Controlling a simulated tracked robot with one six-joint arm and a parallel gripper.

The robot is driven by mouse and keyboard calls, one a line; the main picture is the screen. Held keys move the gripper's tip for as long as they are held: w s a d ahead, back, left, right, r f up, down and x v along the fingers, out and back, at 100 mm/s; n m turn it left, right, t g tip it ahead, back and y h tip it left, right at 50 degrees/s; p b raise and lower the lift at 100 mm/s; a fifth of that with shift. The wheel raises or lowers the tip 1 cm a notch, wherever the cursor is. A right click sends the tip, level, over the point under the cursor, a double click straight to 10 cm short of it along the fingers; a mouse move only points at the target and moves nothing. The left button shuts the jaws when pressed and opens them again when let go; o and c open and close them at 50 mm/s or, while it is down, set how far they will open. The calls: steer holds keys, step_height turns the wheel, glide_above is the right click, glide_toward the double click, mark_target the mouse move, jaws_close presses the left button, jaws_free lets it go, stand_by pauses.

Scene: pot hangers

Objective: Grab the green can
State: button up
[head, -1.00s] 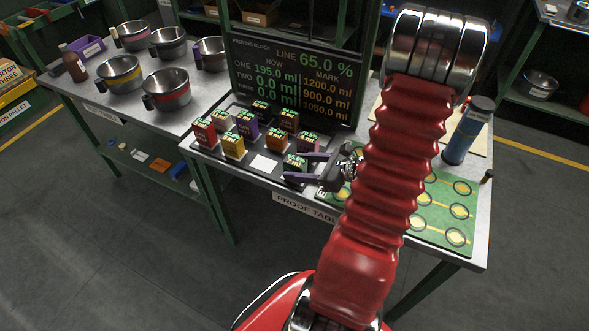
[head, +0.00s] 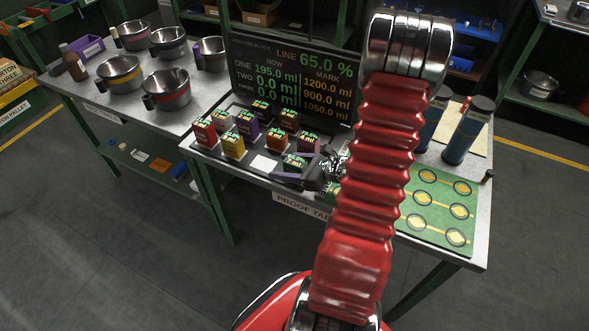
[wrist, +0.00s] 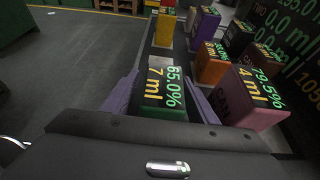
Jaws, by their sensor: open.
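The green can (wrist: 165,92) is a small box-shaped block in the wrist view, with 65.0% and 7 ml lit on its dark top. In the head view the green can (head: 296,163) stands at the front right of the group of cans, partly covered by my gripper (head: 289,168). My gripper (wrist: 164,94) is open. Its purple fingers lie on either side of the green can, apparently with small gaps. The can's lower part is hidden behind the gripper body in the wrist view.
A pinkish-purple can (wrist: 250,97) stands close beside the right finger. An orange can (wrist: 212,64) and several others stand behind on the dark tray. A display panel (head: 292,75) rises behind the cans. A green mat (head: 440,212) and blue bottles (head: 468,130) are at the right.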

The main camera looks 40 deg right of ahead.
steer(key=shift+c, duration=0.4)
steer(key=c, duration=1.2)
steer(key=shift+r, duration=0.1)
steer(key=shift+r, duration=4.95)
